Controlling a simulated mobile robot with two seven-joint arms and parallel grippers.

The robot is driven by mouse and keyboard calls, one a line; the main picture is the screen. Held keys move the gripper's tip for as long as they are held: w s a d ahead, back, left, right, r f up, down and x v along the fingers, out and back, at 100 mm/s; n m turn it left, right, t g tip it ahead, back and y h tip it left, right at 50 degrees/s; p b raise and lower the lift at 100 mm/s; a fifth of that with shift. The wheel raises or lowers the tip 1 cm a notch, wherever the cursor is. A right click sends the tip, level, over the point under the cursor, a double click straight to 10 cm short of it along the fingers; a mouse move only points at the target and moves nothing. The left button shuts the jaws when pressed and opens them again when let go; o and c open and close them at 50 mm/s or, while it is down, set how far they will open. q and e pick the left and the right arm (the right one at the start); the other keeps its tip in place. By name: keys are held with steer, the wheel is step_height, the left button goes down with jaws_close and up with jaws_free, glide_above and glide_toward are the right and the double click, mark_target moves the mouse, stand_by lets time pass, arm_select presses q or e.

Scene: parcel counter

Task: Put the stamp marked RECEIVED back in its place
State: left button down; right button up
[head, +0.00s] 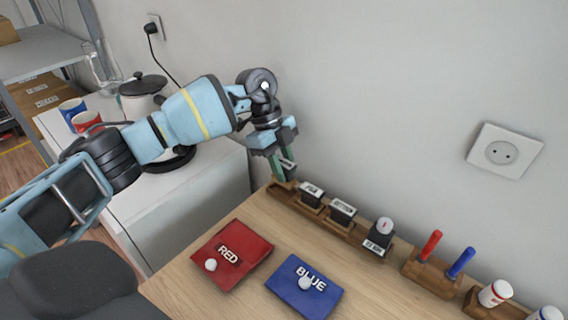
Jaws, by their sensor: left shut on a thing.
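My left gripper (281,168) is shut on a small dark stamp (288,166) with a pale label that is too small to read. The fingers hide most of it. The gripper points down over the left end of the wooden stamp rack (301,213), by the wall. I cannot tell whether the stamp touches the rack. Other dark stamps with white labels stand in the rack: one on the left (311,195), one in the middle (342,212) and one on the right (379,238). Their labels are hard to read. My right gripper is not in view.
A red pad marked RED (248,262) and a blue pad marked BLUE (290,292), each with a pale knob, lie in front of the rack. A wooden holder (424,271) with red and blue sticks stands to the right. White containers (495,293) are farther right.

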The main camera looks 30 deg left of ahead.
arm_select(q)
steer(key=shift+f, duration=1.6)
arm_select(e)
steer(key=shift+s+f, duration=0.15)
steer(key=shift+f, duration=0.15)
arm_select(q)
steer(key=c, duration=1.3)
jaws_free()
steer(key=shift+c, duration=0.2)
steer(key=shift+r, duration=0.15)
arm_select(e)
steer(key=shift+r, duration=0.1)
